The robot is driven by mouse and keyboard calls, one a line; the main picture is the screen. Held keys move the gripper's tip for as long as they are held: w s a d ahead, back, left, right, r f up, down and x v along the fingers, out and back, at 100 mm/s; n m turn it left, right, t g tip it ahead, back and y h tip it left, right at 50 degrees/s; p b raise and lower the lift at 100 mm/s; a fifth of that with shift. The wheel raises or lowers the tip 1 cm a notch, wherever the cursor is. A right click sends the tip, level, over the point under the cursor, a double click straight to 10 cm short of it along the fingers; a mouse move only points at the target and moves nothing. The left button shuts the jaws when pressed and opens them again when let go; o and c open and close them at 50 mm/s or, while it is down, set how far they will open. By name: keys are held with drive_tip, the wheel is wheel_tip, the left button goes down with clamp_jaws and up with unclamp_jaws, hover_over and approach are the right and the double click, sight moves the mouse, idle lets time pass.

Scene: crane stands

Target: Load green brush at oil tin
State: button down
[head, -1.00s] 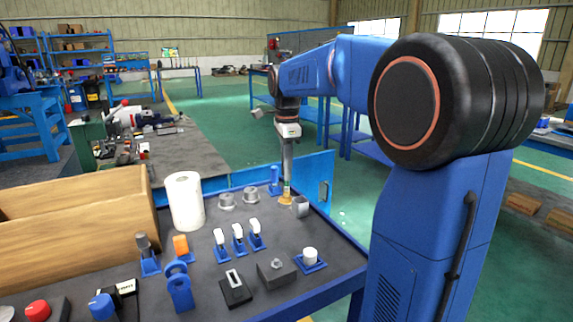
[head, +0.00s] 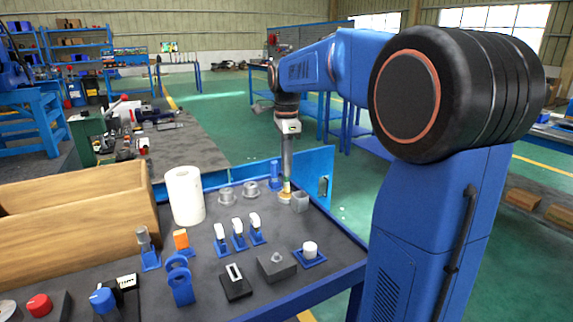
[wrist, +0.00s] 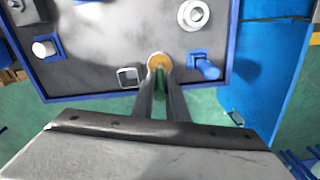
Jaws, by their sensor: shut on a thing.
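My gripper (head: 287,178) points straight down at the far right part of the bench. In the wrist view its two fingers (wrist: 160,80) are shut on the green brush (wrist: 160,77), of which only a narrow green strip shows between them. Just beyond the fingertips is a small round tin with an amber inside (wrist: 157,58), which I take for the oil tin; it shows as a small tan patch in the head view (head: 284,198). The brush's lower end overlaps the tin in both views. I cannot tell whether the bristles are inside it or above it.
A square grey cup (head: 300,202) stands close beside the tin. A blue holder (head: 274,177) and two grey round pieces (head: 226,196) stand nearby. A blue panel (head: 318,172) stands behind.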

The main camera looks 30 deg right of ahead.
drive_tip(key=shift+f, duration=0.55)
idle(1.4)
drive_tip(key=shift+r, duration=0.1)
drive_tip(key=shift+r, duration=3.45)
